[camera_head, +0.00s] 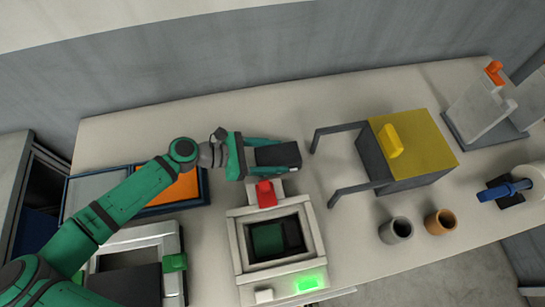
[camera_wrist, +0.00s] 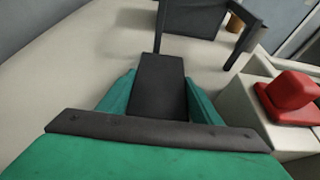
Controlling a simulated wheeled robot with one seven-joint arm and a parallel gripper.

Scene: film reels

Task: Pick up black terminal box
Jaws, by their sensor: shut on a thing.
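My gripper (camera_head: 272,156) is shut on the black terminal box (camera_head: 281,155). The box is a dark rectangular block that sticks out beyond the green fingers to the right in the head view. In the wrist view the box (camera_wrist: 161,83) lies between the two green fingers, pointing away from the palm. The gripper is just behind a white device with a red knob. I cannot tell whether the box touches the table or is held above it.
The white device (camera_head: 234,246) with its red knob (camera_head: 265,193) and lit green button stands just in front. A yellow-topped grey unit (camera_head: 425,143) with two dark prongs is to the right. Grey (camera_head: 397,231) and orange (camera_head: 440,222) cups stand nearby. Table (camera_head: 240,110) behind the gripper is clear.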

